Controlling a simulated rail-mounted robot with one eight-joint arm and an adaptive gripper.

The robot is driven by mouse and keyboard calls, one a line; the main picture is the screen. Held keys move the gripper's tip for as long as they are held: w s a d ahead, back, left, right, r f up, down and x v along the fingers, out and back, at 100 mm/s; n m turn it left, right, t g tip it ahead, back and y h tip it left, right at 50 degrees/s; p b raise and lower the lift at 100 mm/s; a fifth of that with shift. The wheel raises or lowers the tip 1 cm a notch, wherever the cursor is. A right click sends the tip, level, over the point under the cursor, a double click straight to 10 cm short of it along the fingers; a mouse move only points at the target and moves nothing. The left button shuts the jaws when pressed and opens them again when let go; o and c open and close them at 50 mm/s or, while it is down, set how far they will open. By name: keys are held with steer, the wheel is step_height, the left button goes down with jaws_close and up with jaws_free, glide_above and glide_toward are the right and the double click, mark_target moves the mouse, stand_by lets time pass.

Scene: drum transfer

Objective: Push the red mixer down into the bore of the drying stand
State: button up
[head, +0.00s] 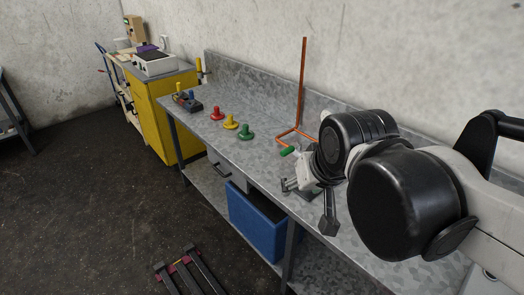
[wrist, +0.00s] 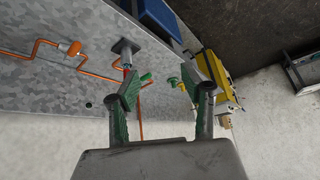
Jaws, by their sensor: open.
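The red mixer (head: 216,113) stands on the grey workbench in the head view, beside a yellow mixer (head: 230,122) and a green mixer (head: 246,132). A low dark stand (head: 190,103) with colored upright pieces sits at the bench's far left end; it may be the drying stand, and its bore cannot be made out. My gripper (head: 309,205) is well to the right of the mixers, over the bench. In the wrist view my gripper (wrist: 163,77) has its green-padded fingers apart and nothing held between them. The red mixer cannot be picked out there.
An orange pipe (head: 301,85) rises from the bench between my gripper and the back wall, with a green handle (head: 287,151) near its foot. A blue bin (head: 256,222) sits under the bench. A yellow cabinet (head: 166,130) stands beyond its far end.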

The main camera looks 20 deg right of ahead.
steer(key=s+f, duration=0.1)
steer(key=s+a+n, duration=0.1)
steer(key=shift+s+f+t, duration=0.35)
steer(key=shift+t, duration=0.05)
step_height(320, 180, down, 8)
steer(key=b, duration=0.8)
steer(key=shift+f, duration=0.25)
stand_by(0.3)
